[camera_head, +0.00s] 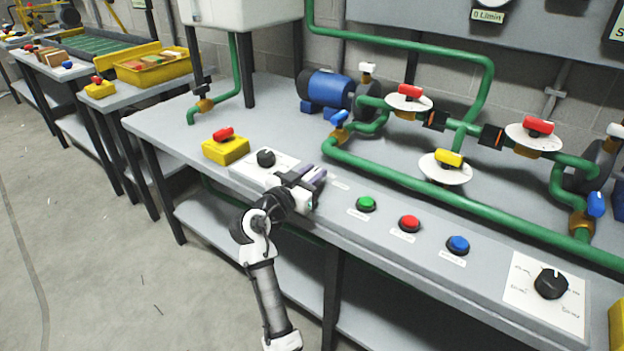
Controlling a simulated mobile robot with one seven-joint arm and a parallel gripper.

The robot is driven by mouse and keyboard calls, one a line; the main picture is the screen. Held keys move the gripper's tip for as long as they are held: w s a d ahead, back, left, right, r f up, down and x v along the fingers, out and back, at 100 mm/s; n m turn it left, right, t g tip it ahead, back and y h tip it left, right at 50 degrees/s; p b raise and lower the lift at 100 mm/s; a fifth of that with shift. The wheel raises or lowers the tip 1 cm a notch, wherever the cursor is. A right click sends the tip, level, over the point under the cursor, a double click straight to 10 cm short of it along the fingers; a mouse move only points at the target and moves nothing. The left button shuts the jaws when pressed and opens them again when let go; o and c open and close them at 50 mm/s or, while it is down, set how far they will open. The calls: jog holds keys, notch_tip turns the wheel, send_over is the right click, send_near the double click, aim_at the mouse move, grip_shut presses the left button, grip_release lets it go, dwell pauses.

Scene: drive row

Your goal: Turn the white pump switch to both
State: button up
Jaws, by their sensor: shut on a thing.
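My gripper (314,176) is at the right part of a white plate (249,169) on the sloped front console. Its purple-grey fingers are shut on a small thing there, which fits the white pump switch. The fingers and hand hide this thing, so its pointer and labels cannot be read. A black knob (265,158) stands on the same plate, just left of the gripper and apart from it. Another black rotary knob (550,284) with a white mark sits on a labelled white plate (519,292) at the far right, well away from my gripper.
Green (366,204), red (409,223) and blue (458,245) buttons line the console right of my gripper. A yellow box (226,150) with a red button is to the left. Green pipes (420,183) with coloured valves and a blue motor (329,89) stand behind.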

jog(key=shift+r, duration=0.1)
dwell(0.3)
jog(key=o, duration=1)
jog(key=shift+s, duration=0.1)
